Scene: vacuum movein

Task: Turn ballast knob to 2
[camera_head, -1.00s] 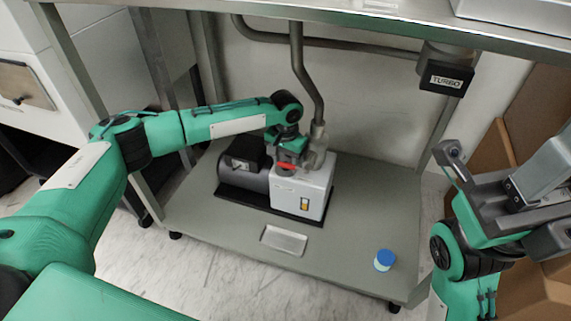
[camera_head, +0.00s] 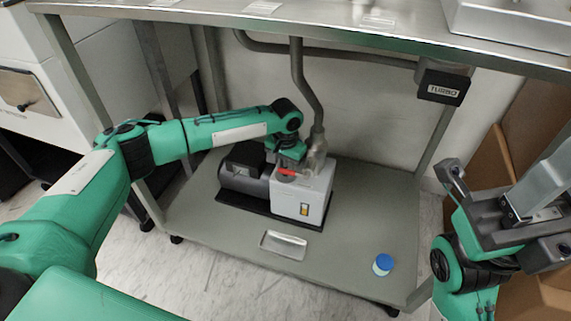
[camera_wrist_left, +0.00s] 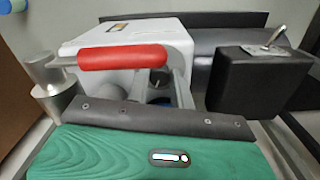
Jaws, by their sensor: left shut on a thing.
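The vacuum pump, with a white housing (camera_head: 305,199) and a dark motor, sits on the grey lower shelf. My left gripper (camera_head: 291,166) reaches down onto the top of the housing and is shut. In the left wrist view its fingers (camera_wrist_left: 155,88) close around a small dark round part, which I take as the ballast knob (camera_wrist_left: 158,80); it is mostly hidden, and its number marks cannot be read. A red-handled lever (camera_wrist_left: 122,57) crosses just beyond the fingers. My right gripper (camera_head: 503,190) is open and empty at the right, away from the pump.
A metal pipe (camera_head: 305,75) comes down close to the left gripper. A black box with a toggle (camera_wrist_left: 262,75) stands beside the fingers. A small tray (camera_head: 284,245) and a blue-capped jar (camera_head: 383,264) lie on the shelf. A tabletop (camera_head: 330,27) overhangs the area.

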